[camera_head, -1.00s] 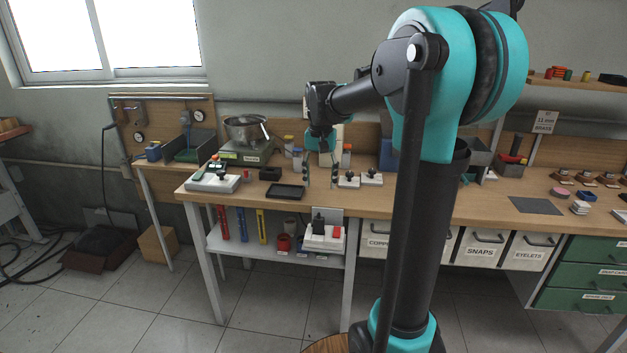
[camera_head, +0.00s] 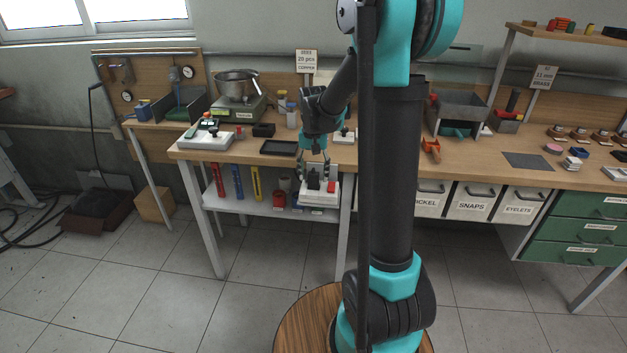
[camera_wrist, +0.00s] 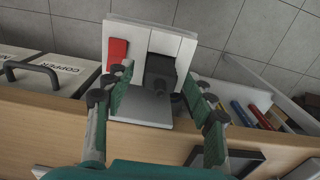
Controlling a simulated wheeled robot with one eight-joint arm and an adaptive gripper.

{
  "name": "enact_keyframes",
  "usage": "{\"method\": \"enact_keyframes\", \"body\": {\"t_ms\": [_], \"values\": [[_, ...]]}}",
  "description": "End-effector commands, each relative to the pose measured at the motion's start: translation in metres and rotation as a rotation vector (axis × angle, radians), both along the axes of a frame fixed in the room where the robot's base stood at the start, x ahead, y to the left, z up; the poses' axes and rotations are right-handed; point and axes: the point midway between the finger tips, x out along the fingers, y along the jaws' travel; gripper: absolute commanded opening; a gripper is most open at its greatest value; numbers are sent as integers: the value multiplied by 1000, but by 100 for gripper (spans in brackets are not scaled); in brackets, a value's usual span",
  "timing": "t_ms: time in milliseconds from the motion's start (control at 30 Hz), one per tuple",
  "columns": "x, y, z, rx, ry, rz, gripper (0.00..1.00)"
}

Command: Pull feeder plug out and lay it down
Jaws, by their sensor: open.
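The feeder plug is a black block seated in a white socket box with a red switch at the front of the bench. In the head view the plug (camera_head: 314,180) stands up from the socket box (camera_head: 318,201), beside the red switch (camera_head: 332,187). In the wrist view the dark plug (camera_wrist: 160,66) shows against the white box (camera_wrist: 190,48), with the red switch (camera_wrist: 117,52) to its left. My gripper (camera_head: 313,172) is just above the plug with its fingers spread. In the wrist view my gripper (camera_wrist: 158,78) is open, with fingers on either side of the plug; contact is unclear.
The wooden bench edge (camera_wrist: 60,108) runs close under my gripper. A black tray (camera_head: 280,147), a white device (camera_head: 206,138) and a scale with a bowl (camera_head: 237,95) stand on the bench. Red, blue and yellow items stand on the lower shelf (camera_head: 235,204). Labelled bins (camera_head: 472,198) are at right.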

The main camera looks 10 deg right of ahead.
Motion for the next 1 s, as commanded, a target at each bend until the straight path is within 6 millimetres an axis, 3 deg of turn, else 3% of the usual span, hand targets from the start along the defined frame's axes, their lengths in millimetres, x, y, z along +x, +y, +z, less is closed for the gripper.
{"method": "enact_keyframes", "body": {"t_ms": [233, 600, 1000], "values": [[0, 0, -24, 0, 0, 0, 55], [0, 0, -28, 0, 0, 0, 54], [0, 0, -27, 0, 0, 0, 4]]}}
